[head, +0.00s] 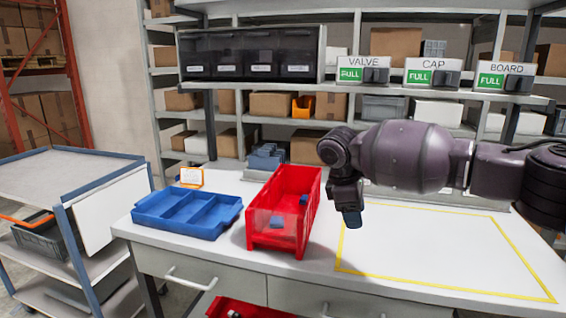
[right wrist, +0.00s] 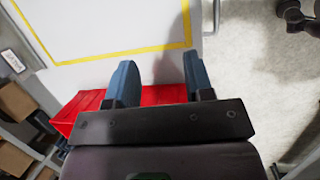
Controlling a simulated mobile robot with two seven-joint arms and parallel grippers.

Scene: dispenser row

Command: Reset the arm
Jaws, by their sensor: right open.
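My right gripper (head: 351,217) hangs fingers-down above the work table (head: 400,280), just right of the red bin (head: 267,240). In the right wrist view its two blue fingers (right wrist: 160,80) stand apart with nothing between them. My right arm reaches in from the right side of the head view. My left gripper is not in view.
The red bin holds a small blue piece (head: 277,222). A blue compartment tray (head: 187,211) lies left of it. A yellow-outlined area (head: 430,245) on the right is clear. Shelves with VALVE (head: 363,70), CAP and BOARD signs stand behind. A grey cart (head: 70,180) is left.

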